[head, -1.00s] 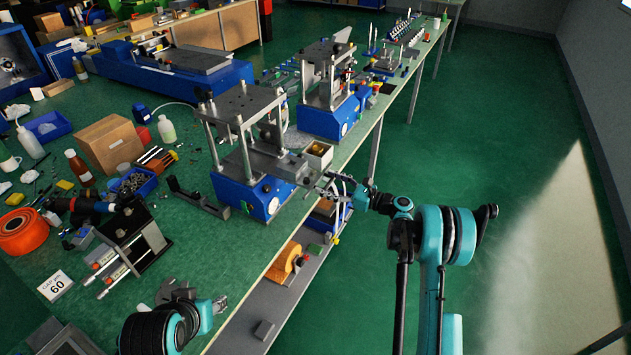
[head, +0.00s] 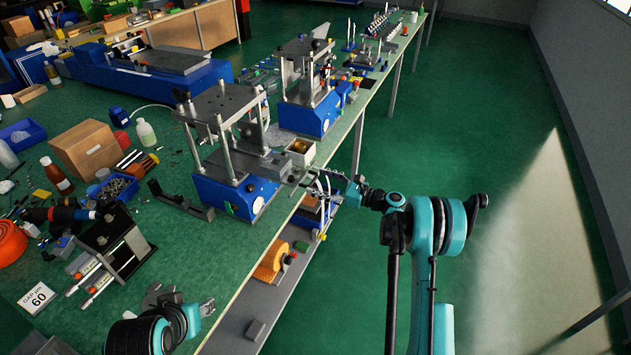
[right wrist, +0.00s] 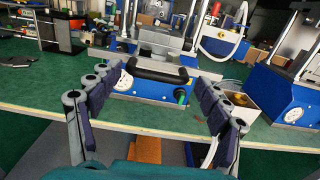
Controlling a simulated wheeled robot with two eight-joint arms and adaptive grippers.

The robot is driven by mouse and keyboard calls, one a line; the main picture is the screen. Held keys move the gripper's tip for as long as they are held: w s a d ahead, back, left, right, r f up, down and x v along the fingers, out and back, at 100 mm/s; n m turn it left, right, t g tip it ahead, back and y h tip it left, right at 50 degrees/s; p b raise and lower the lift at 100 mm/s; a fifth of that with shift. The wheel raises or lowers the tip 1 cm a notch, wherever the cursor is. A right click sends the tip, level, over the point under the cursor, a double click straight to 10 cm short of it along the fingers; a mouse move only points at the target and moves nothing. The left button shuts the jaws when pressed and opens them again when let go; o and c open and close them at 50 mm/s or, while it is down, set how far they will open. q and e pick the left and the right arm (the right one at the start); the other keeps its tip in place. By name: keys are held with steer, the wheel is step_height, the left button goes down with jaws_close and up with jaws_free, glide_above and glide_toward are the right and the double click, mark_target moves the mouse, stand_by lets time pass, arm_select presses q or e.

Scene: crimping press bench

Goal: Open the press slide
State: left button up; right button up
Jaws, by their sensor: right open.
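The nearer press (head: 226,140) has a blue base, steel posts and a grey top plate. Its grey slide (head: 268,163) sticks out of the front towards the bench edge. In the right wrist view the slide (right wrist: 160,52) carries a black bar handle (right wrist: 146,75). My right gripper (head: 312,182) is at the slide's front end. In the right wrist view my right gripper (right wrist: 161,76) is open, its fingers on either side of the handle; I cannot tell whether they touch it. My left gripper (head: 178,300) is low at the bench's front edge, away from the press; its jaw state is unclear.
An open box (head: 300,150) with a brass-coloured thing stands right beside the slide. A second press (head: 308,92) stands farther back. A cardboard box (head: 87,150), bottles and tools cover the left of the bench. Green floor (head: 470,130) is clear on the right.

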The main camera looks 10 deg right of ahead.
steer(key=v, duration=1)
steer(key=shift+s+d, duration=0.15)
steer(key=shift+d, duration=0.1)
steer(key=s+a+r+n+g+h, duration=0.4)
steer(key=s+a+r+n+h, duration=0.2)
steer(key=s+a+r+n, duration=0.3)
steer(key=s+d+f+n+h, duration=0.1)
steer(key=s+n+h, duration=0.7)
steer(key=s+n, duration=0.8)
steer(key=s, duration=0.8)
steer(key=shift+d+f+t+h, duration=0.25)
steer(key=shift+f+t+h, duration=0.05)
steer(key=shift+f, duration=0.1)
